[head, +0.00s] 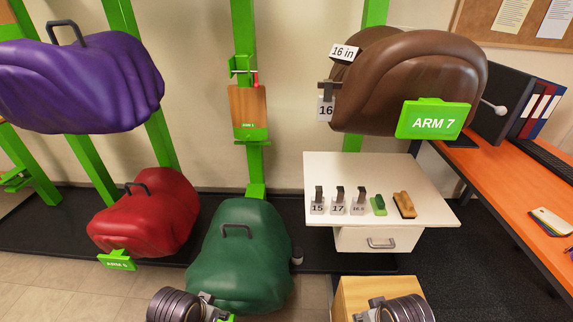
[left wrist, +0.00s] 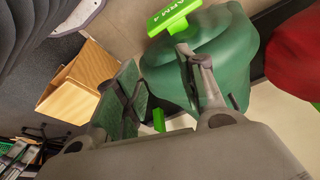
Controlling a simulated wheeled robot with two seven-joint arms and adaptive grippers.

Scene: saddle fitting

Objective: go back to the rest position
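My left gripper (left wrist: 158,72) is open and empty in the left wrist view, its two fingers apart with the green saddle (left wrist: 218,60) behind them. In the head view my left arm's end (head: 205,308) is at the bottom edge, in front of the green saddle (head: 240,255). My right gripper (head: 375,312) is at the bottom edge by a wooden box (head: 365,290); its fingers are cut off or too small to read. The brown saddle (head: 425,75) sits on the ARM 7 rack, with tags reading 16 and 16 in at its left side.
A white cabinet (head: 430,205) carries tags 15, 17 and 16.5, a green block and a brush. The purple saddle (head: 85,80) and red saddle (head: 145,215) are on racks at left. An orange desk (head: 500,185) with binders is at right. Green posts stand along the wall.

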